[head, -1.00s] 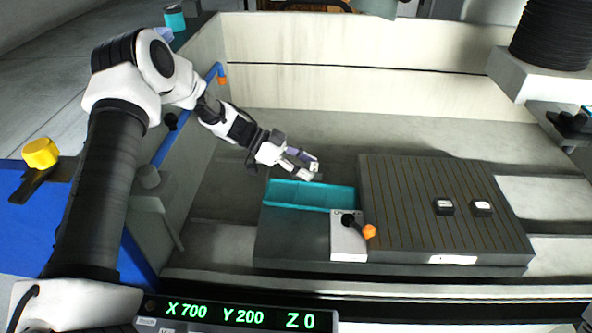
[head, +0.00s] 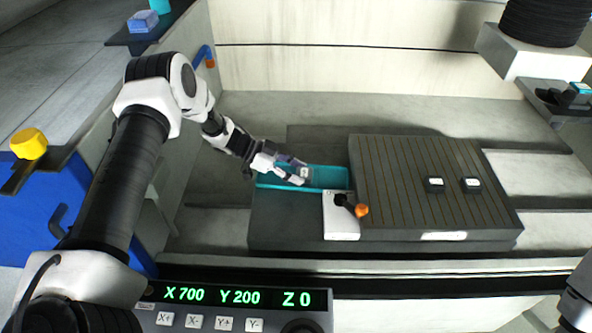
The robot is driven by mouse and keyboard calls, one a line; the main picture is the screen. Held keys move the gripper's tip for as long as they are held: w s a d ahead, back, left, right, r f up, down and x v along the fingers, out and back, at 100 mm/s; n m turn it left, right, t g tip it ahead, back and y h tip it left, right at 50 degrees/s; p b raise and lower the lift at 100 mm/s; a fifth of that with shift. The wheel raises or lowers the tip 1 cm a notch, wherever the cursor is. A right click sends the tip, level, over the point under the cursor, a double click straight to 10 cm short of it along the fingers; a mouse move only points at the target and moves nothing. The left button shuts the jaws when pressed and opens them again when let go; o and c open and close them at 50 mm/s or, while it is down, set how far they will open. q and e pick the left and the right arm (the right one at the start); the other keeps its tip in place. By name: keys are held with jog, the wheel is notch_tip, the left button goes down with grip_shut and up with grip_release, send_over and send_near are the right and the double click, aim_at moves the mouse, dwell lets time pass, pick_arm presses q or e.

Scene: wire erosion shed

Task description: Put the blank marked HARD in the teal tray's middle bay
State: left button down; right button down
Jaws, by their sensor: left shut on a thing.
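The teal tray (head: 335,187) sits left of the grooved plate; my left gripper covers part of it, and its bay dividers are hard to make out. My left gripper (head: 301,176) reaches in from the left, over or inside the middle part of the tray. It is shut on a small blank (head: 304,173) with a pale top face, mostly hidden by the fingers; its marking is too small to read. I cannot tell whether the blank touches the tray floor. My right gripper is not in view.
Two dark blanks with white labels, a left one (head: 434,185) and a right one (head: 472,185), stand on the grooved plate (head: 395,175). A white block (head: 341,222) with a black and orange lever (head: 361,210) stands close to the tray's front right corner.

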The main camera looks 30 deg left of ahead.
pick_arm(q)
jog(key=c, duration=0.8)
grip_release()
jog(key=shift+a+f, duration=0.1)
jog(key=shift+f, duration=0.05)
jog(key=shift+r, duration=0.4)
jog(key=p+v, duration=0.5)
jog(key=v, duration=0.2)
jog(key=shift+a+p, duration=0.2)
jog(key=shift+p, duration=0.15)
jog(key=shift+s, duration=0.15)
jog(key=shift+f, duration=0.1)
